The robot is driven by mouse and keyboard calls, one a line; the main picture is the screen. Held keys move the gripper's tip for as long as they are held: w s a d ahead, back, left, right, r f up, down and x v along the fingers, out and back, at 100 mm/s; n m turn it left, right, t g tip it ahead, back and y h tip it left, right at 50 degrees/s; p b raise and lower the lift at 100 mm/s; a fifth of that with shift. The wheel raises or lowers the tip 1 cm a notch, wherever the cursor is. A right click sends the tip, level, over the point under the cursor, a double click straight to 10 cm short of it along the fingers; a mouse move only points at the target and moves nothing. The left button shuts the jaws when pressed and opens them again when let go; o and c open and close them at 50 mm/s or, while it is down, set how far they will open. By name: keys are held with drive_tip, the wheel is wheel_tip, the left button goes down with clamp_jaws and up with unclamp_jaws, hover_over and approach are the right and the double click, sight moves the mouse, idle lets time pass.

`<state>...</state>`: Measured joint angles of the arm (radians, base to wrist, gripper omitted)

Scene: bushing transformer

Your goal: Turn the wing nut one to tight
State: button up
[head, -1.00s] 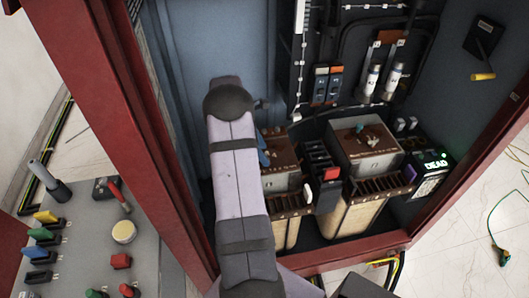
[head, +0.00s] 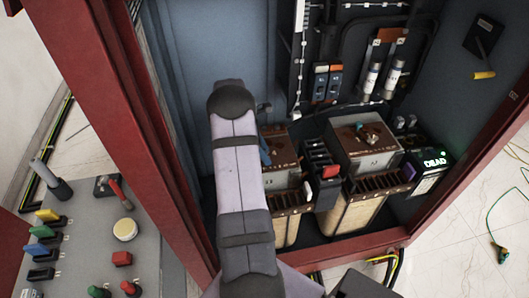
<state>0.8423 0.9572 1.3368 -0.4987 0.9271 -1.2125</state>
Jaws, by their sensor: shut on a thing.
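The brown-topped transformer block (head: 345,155) on the right carries small metal fittings (head: 365,134) on its top; they are too small to tell which is a wing nut. A second brown-topped transformer block (head: 283,146) stands to the left, partly covered by my arm. A small blue piece (head: 265,153) shows at my arm's right edge there; I cannot tell what it is. My arm rises from the bottom and bends over in front of the cabinet. My gripper is hidden behind it, so its jaws and anything in them do not show. Wing nut one cannot be made out.
A red cabinet frame (head: 150,130) surrounds the opening. A black block with a red switch (head: 329,171) stands between the transformers. A box reading DEAD (head: 431,175) is at right. White fuses (head: 392,77) hang above. A control panel (head: 75,240) with knobs is at lower left.

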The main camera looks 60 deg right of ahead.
drive_tip(key=shift+m, duration=0.3)
drive_tip(key=m, duration=0.1)
drive_tip(key=m+y+b, duration=0.1)
drive_tip(key=m, duration=0.1)
drive_tip(key=m+y, duration=0.1)
drive_tip(key=m, duration=0.1)
drive_tip(key=shift+w+d+f+g+b, duration=0.1)
drive_tip(key=shift+d+g+b, duration=0.15)
drive_tip(key=shift+g+b, duration=0.15)
drive_tip(key=m+y, duration=0.1)
drive_tip(key=m, duration=0.1)
drive_tip(key=m+b, duration=0.1)
drive_tip(key=m, duration=0.2)
drive_tip(key=shift+d+y, duration=0.1)
drive_tip(key=shift+y, duration=0.3)
drive_tip(key=o, duration=1.1)
drive_tip(key=shift+c, duration=0.2)
drive_tip(key=shift+r, duration=0.2)
drive_tip(key=shift+r+b, duration=0.35)
drive_tip(key=shift+r, duration=0.25)
wheel_tip(320, 180, up, 9)
drive_tip(key=p, duration=0.1)
drive_tip(key=shift+f+p, duration=0.15)
drive_tip(key=shift+p, duration=0.15)
